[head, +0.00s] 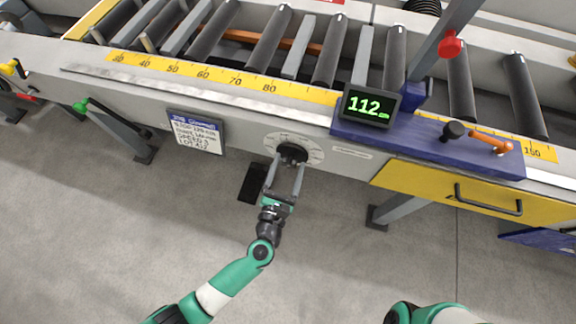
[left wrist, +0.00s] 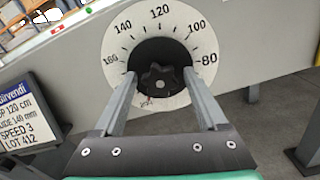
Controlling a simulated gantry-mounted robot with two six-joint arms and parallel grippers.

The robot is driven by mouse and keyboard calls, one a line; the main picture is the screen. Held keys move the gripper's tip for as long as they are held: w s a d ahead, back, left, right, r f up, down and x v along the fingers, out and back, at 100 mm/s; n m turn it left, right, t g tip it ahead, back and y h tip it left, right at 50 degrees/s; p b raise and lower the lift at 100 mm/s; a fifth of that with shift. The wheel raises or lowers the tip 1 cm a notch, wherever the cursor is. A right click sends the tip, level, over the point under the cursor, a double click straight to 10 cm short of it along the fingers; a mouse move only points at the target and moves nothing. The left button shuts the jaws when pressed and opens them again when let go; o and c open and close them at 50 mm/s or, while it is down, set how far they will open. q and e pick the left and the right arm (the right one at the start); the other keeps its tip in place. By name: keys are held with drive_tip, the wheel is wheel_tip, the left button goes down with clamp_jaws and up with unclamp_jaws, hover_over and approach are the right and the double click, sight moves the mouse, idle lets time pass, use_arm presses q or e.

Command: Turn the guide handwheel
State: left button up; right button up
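The guide handwheel (head: 292,152) is a black knob on a round white dial (head: 318,153) on the front of the grey table side. In the left wrist view the handwheel (left wrist: 160,79) is a lobed knob in front of a dark disc. The dial (left wrist: 117,39) there carries numbers from 80 to 160, with 120 at the top. My left gripper (head: 287,166) is at the handwheel with its fingers spread apart. In the left wrist view, its fingers (left wrist: 161,82) flank the knob with a visible gap on each side. My right gripper is out of view.
A placard (head: 196,132) left of the dial reads GUIDE 140 mm in the wrist view. A green display (head: 370,106) reads 112. A yellow drawer (head: 420,184) with a black handle is to the right. Rollers run above. Table legs stand below, with open floor between them.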

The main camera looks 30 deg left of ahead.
use_arm(q)
clamp_jaws()
drive_tip(key=shift+r+m, duration=0.1)
drive_tip(key=shift+m, duration=0.2)
drive_tip(key=m+p, duration=0.3)
drive_tip(key=m, duration=0.1)
drive_tip(key=m+p, duration=0.2)
drive_tip(key=m, duration=0.4)
drive_tip(key=shift+d+m+p, duration=0.1)
drive_tip(key=shift+m+p, duration=0.2)
drive_tip(key=m+p, duration=0.2)
drive_tip(key=m, duration=0.6)
drive_tip(key=m+p, duration=0.1)
drive_tip(key=m, duration=0.3)
drive_tip(key=shift+f, duration=0.25)
drive_tip(key=shift+m, duration=0.3)
